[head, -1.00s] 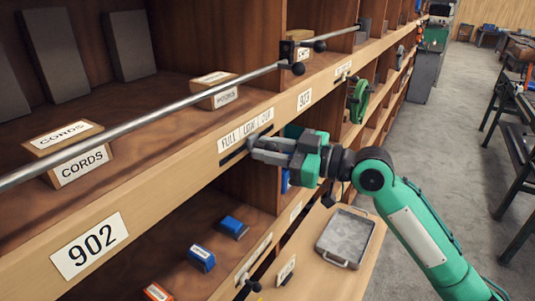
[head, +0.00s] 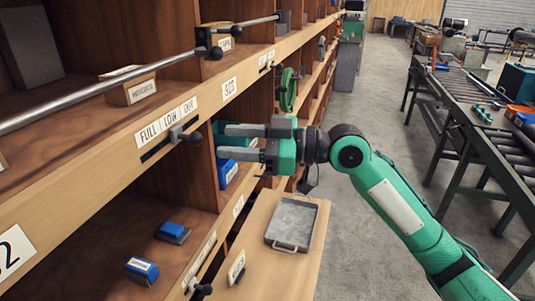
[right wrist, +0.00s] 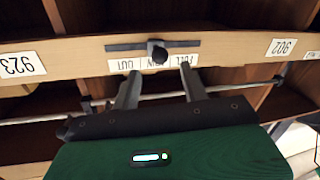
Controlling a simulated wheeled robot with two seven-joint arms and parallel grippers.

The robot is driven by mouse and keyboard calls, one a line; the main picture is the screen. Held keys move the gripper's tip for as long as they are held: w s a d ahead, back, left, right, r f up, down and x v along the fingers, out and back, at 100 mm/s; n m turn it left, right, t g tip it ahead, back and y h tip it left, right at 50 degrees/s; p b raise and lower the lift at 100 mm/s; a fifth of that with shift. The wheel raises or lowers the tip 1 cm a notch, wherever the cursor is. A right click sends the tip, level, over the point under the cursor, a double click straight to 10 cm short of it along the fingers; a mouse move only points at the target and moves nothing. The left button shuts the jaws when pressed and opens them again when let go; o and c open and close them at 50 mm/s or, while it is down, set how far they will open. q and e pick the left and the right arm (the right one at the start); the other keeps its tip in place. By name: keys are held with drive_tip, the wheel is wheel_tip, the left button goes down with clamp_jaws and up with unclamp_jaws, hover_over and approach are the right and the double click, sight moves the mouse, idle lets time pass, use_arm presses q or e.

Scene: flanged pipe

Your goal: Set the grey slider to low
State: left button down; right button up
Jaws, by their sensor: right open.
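The slider (head: 176,134) is a small grey plate with a dark ball knob, set in a dark slot on the wooden shelf edge. In the right wrist view both fingers (right wrist: 158,82) are spread apart. My left gripper is not in view.
A metal rail (head: 110,87) runs along the shelf above the slider. A green wheel (head: 288,90) sticks out farther along. Below, a grey tray (head: 291,222) lies on a wooden board. Blue boxes (head: 142,270) sit on the lower shelf. The aisle floor to the right is clear.

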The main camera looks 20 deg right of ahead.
drive_tip(key=b+v, duration=0.2)
drive_tip(key=v, duration=0.4)
idle(0.3)
